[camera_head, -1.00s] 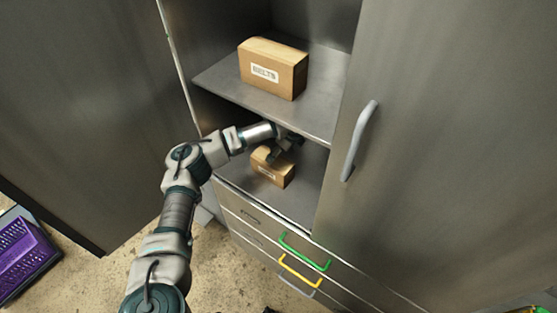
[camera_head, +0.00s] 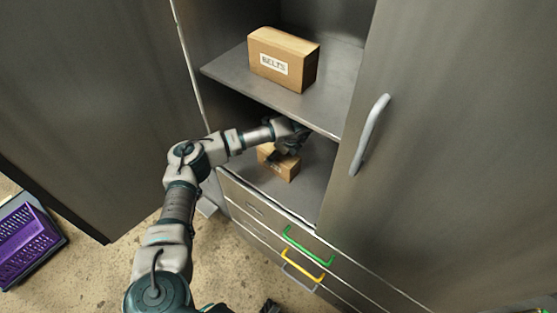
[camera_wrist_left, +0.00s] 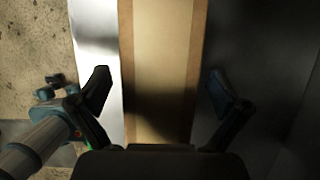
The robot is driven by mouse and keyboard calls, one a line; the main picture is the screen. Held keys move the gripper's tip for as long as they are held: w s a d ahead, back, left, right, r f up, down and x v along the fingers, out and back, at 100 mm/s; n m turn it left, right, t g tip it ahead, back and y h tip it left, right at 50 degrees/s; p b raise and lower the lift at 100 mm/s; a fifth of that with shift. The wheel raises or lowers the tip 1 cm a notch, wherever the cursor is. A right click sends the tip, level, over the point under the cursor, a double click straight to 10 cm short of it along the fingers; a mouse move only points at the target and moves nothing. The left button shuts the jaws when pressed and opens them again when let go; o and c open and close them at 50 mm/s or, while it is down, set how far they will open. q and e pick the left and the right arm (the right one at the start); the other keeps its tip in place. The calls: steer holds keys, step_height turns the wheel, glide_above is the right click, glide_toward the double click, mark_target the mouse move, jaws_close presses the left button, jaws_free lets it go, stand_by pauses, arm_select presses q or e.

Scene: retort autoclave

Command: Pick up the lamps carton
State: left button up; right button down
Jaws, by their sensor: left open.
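The smaller brown carton (camera_head: 286,173) stands in the cabinet's lower compartment; its label is too hidden to read. My left gripper (camera_head: 288,146) is over this carton, inside the compartment, and hides part of its top. In the left wrist view, my left gripper (camera_wrist_left: 159,75) is open, with one finger on each side of the carton (camera_wrist_left: 162,45) and gaps between fingers and carton. A dark gripper part, apparently my right gripper (camera_head: 270,306), shows at the bottom edge of the head view.
A larger carton marked BELTS (camera_head: 283,60) stands on the shelf (camera_head: 225,70) above my left arm. A closed door with a grey handle (camera_head: 369,135) is at the right. Drawers with green (camera_head: 307,246) and yellow handles lie below. A purple crate (camera_head: 28,242) is at left.

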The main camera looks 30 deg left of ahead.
arm_select(q)
steer(key=shift+d+f, duration=0.15)
steer(key=shift+d, duration=0.05)
stand_by(0.3)
steer(key=c, duration=1.6)
